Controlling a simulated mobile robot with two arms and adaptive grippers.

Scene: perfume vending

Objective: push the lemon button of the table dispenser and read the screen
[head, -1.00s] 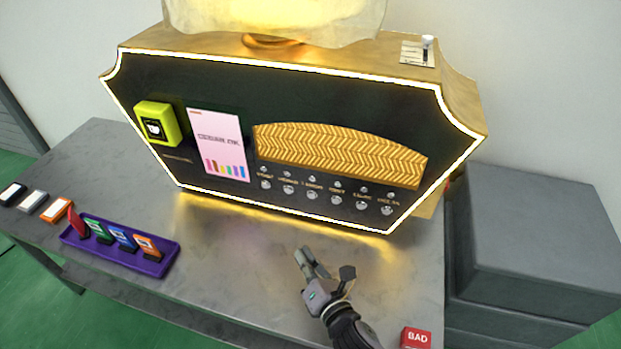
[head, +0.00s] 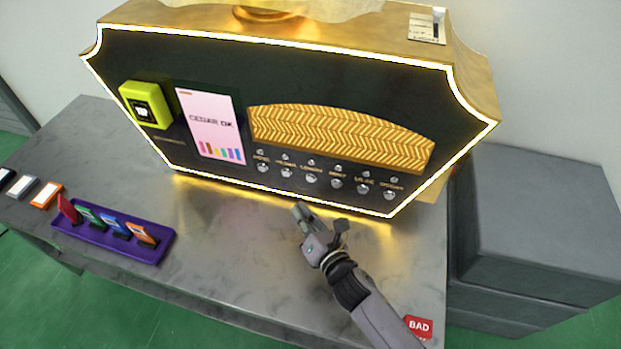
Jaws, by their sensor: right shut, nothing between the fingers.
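The table dispenser (head: 130,60) is a gold cabinet with a black, glowing-edged front. Its pink screen (head: 209,121) reads "CEDAR OK" above several coloured bars. A row of silver buttons with small labels runs under a gold herringbone panel. My right gripper (head: 319,222) is shut and empty, below and in front of the button row, apart from the buttons. My left gripper is not in view.
A purple tray (head: 92,238) with several coloured cards stands at the left of the grey table (head: 215,265). A yellow-green box (head: 146,104) is on the dispenser front. A grey cabinet (head: 540,225) stands right.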

